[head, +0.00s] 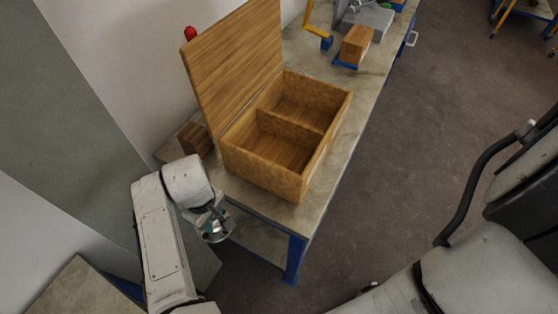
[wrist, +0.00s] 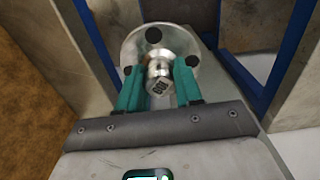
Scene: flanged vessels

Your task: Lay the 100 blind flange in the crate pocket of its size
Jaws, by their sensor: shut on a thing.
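The blind flange (wrist: 183,42) is a round metal disc with dark bolt holes and a central knob, seen in the wrist view. My gripper (wrist: 160,88) is shut on the knob, with a green finger on each side. In the head view my gripper (head: 213,222) holds the flange (head: 217,237) beside the near end of the bench, lower left of the crate. The wooden crate (head: 262,180) stands on the bench with its lid (head: 235,62) open. A divider (head: 290,117) parts it into two pockets, and both look empty. No size mark is readable.
The bench (head: 335,140) has a narrow free strip right of the crate. A wooden block (head: 195,138) sits behind the crate at left. Another wooden block (head: 356,45) on a blue base stands farther along. A blue bench leg (head: 294,260) is near the flange.

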